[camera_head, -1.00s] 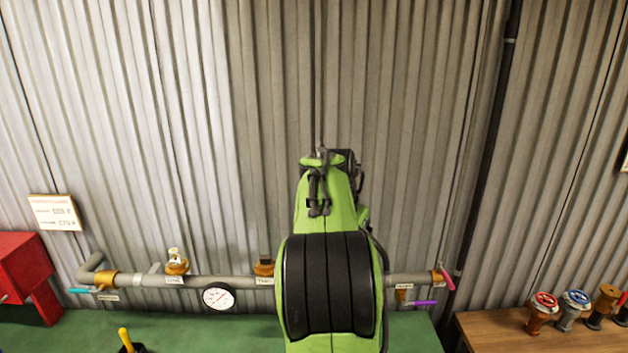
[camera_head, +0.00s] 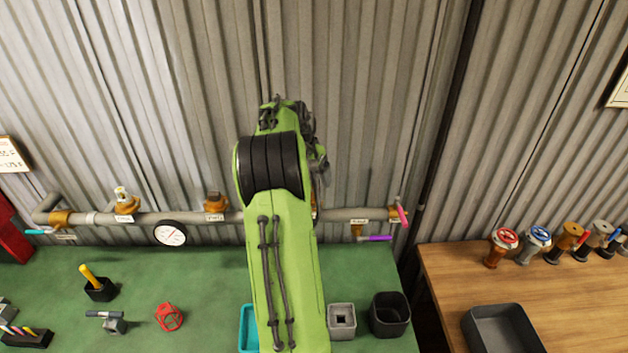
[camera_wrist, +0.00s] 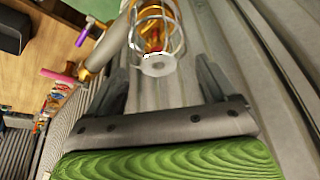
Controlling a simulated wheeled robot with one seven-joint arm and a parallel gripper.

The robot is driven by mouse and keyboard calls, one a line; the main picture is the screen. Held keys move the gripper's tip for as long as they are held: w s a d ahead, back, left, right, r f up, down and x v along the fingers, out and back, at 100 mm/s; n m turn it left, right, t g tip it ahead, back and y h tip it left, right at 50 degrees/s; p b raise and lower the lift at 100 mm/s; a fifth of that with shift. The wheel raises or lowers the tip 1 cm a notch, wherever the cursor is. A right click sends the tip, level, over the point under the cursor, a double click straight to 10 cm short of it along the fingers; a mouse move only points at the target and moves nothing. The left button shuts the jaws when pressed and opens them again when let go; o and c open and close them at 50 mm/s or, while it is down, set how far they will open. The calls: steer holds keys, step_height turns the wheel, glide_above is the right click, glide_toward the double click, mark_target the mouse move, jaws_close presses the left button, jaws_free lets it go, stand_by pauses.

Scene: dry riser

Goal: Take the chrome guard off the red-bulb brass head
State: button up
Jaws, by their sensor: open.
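The chrome guard (camera_wrist: 158,62) is a wire cage with a round end plate, at the top middle of the wrist view. It sits around a brass head (camera_wrist: 150,14); some orange-red shows between the wires, but I cannot make out the bulb clearly. My gripper (camera_wrist: 162,74) is open, one finger on each side of the guard's end plate, with a gap showing on both sides. In the head view my arm hides the gripper, the guard and that part of the pipe.
A grey pipe (camera_head: 185,217) with a gauge (camera_head: 170,233) runs along the corrugated wall. Several valves and a dark tray (camera_head: 502,329) are on the wooden table at right.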

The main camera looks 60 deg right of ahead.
steer(key=x, duration=0.3)
steer(key=shift+w+f, duration=0.1)
steer(key=shift+f, duration=0.35)
steer(key=shift+d+f, duration=0.2)
steer(key=shift+a, duration=0.1)
steer(key=shift+c, duration=0.5)
steer(key=c, duration=0.8)
steer(key=shift+r+p, duration=2.35)
steer(key=shift+r, duration=1.95)
steer(key=shift+r, duration=2)
